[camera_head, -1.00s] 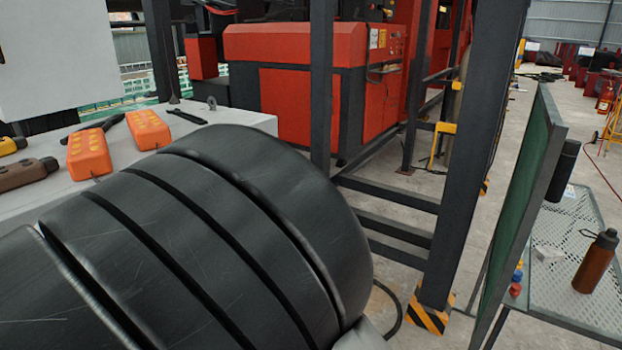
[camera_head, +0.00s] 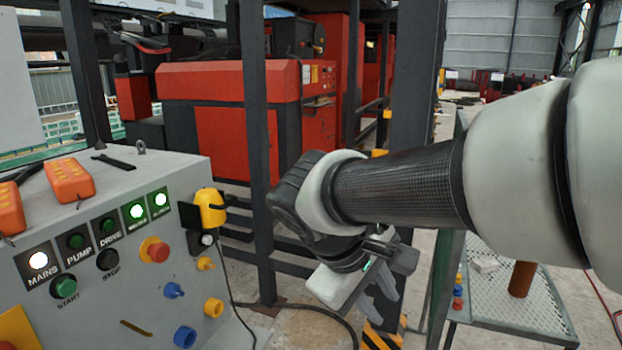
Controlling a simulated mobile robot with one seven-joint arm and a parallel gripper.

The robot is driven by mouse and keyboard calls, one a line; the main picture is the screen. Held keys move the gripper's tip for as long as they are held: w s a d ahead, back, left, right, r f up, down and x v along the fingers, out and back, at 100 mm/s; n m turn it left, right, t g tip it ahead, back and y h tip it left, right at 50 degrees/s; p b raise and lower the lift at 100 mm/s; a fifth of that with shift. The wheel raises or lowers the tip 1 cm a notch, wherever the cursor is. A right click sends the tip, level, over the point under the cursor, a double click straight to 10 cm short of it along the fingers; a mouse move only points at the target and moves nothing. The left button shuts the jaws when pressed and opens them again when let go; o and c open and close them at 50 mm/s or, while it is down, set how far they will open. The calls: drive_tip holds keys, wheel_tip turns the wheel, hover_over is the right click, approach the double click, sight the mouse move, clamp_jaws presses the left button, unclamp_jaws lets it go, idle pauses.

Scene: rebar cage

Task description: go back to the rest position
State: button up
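My gripper (camera_head: 372,312) hangs at the end of my arm in the middle of the head view, to the right of the grey control panel. Its grey fingers point down, and a gap shows between them with nothing in it. It is apart from the panel and in front of the dark steel frame posts. My arm reaches in from the right edge and covers part of the frame and the green board behind it.
The control panel (camera_head: 110,270) has lit buttons, knobs and a yellow lamp-like part (camera_head: 210,207). Orange pendants (camera_head: 69,180) lie on top. A mesh table (camera_head: 525,310) with a brown bottle (camera_head: 521,279) stands at right. Steel posts (camera_head: 258,150) rise behind my gripper.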

drive_tip(key=s+d+m+t+y, duration=0.2)
drive_tip(key=s+d+m+y, duration=0.25)
drive_tip(key=s+m, duration=0.45)
wheel_tip(320, 180, up, 16)
drive_tip(key=s+a+p, duration=0.1)
drive_tip(key=p, duration=1.4)
drive_tip(key=shift+f+n+p, duration=0.2)
drive_tip(key=shift+n+p, duration=0.2)
drive_tip(key=shift+y, duration=0.25)
drive_tip(key=shift+a, duration=0.15)
